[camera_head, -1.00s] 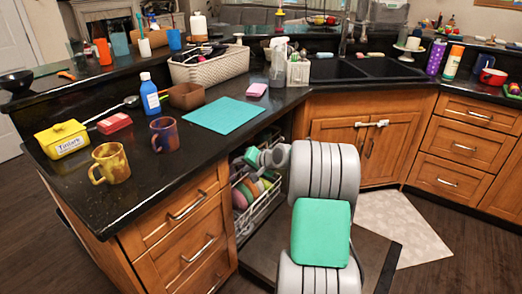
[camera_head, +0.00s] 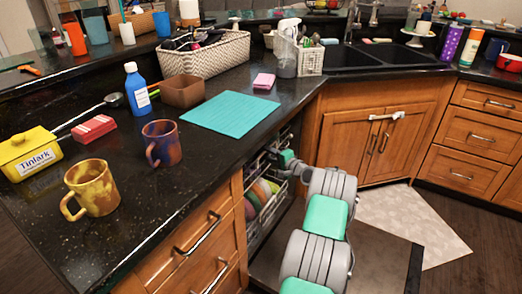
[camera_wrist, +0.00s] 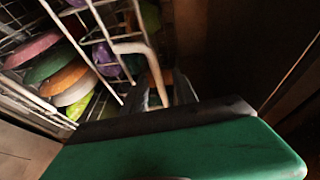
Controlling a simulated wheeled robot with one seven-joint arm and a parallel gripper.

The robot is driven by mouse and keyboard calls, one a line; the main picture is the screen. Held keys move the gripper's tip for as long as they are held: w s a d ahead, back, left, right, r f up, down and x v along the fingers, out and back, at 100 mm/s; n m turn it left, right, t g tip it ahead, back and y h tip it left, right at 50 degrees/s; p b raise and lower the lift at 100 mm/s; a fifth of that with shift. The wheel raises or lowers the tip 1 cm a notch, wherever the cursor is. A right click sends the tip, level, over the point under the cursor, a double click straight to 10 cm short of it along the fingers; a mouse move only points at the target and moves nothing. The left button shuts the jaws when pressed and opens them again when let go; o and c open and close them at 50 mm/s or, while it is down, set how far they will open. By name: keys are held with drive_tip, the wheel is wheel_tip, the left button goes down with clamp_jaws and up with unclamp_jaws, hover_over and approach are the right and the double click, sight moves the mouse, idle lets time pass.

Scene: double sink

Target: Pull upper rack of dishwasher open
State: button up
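My gripper (camera_head: 291,163) is at the rack's front right in the head view, small and partly hidden by my arm. In the wrist view, my gripper (camera_wrist: 165,92) has its dark fingers apart, with a bent rack wire (camera_wrist: 138,48) running down to them. Firm contact with the wire cannot be seen.
The dishwasher door (camera_head: 375,255) lies lowered as a dark panel under my arm. Drawers (camera_head: 200,250) stand to the left of the rack, and sink cabinet doors (camera_head: 375,140) to the right. The counter edge is close above my gripper.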

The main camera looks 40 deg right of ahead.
drive_tip(key=shift+h, duration=0.3)
drive_tip(key=w+d, duration=0.1)
drive_tip(key=w, duration=0.2)
drive_tip(key=w+d+f+b, duration=0.1)
drive_tip(key=shift+w+d, duration=0.2)
drive_tip(key=shift+d, duration=0.1)
drive_tip(key=shift+c, duration=0.3)
drive_tip(key=shift+a+f, duration=0.1)
clamp_jaws()
drive_tip(key=shift+f, duration=0.1)
